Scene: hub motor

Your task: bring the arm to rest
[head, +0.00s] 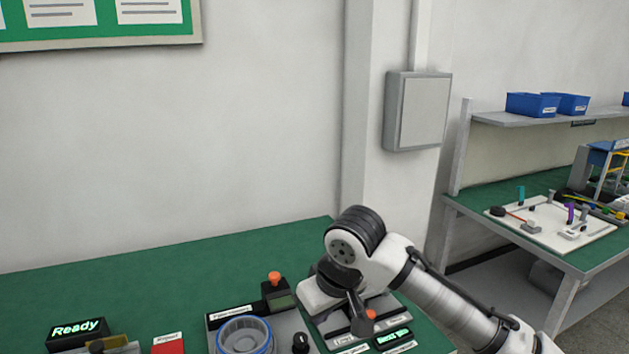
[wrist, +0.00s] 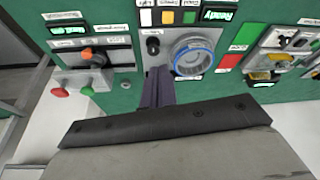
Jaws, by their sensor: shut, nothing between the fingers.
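My arm (head: 440,295) reaches in from the lower right of the head view, and its black wrist joint (head: 357,232) is above the right part of the green bench (head: 150,255). My gripper (wrist: 157,73) shows in the wrist view as dark fingers pressed together. It is shut and empty, with its tips pointing toward the panel just left of the blue-rimmed round holder. In the head view the fingers are hidden or cannot be made out.
The blue-rimmed holder (head: 244,335) stands left of my arm. A device with an orange knob (head: 370,314) is close under my wrist. A "Ready" display (head: 77,328) sits at left. The wrist view shows red (wrist: 60,92) and green (wrist: 87,91) buttons. A second bench (head: 480,203) stands at right.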

